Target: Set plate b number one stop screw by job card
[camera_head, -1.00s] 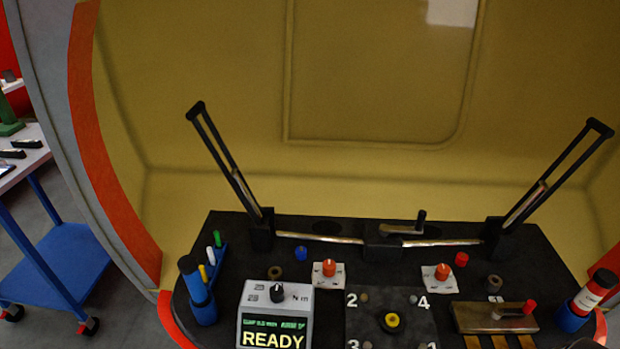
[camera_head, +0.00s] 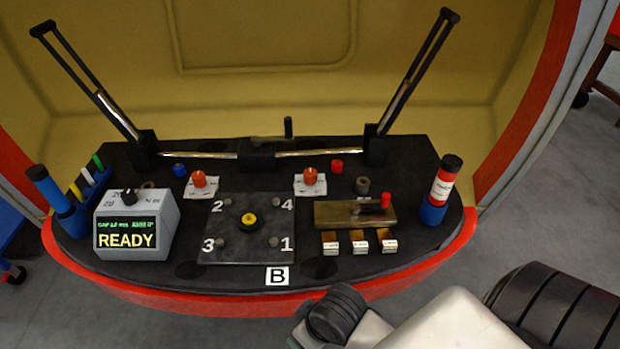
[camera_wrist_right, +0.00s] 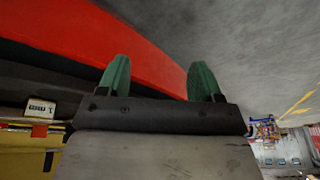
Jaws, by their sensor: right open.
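Plate B (camera_head: 236,208) is a dark square plate on the black console, with corners marked 2, 4, 3 and 1 and a yellow-centred knob (camera_head: 249,219) in its middle. The number one screw (camera_head: 273,242) is a small grey head at its near right corner. A white "B" label (camera_head: 277,276) lies in front. A grey box (camera_head: 150,205) with a dial shows READY. I cannot pick out a readable job card. My right gripper (camera_wrist_right: 161,80) is open and empty in the right wrist view, beside the red console rim. My right arm shows low right in the head view. My left gripper is out of view.
Two upright levers (camera_head: 90,85) (camera_head: 418,70) flank the console (camera_head: 400,230). Red knobs (camera_head: 198,179) (camera_head: 310,175) stand on white cards. A brass block (camera_head: 335,213) with labelled tabs (camera_head: 361,246) is at right, beside a red-white canister (camera_head: 445,182). A blue cylinder (camera_head: 48,187) stands left.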

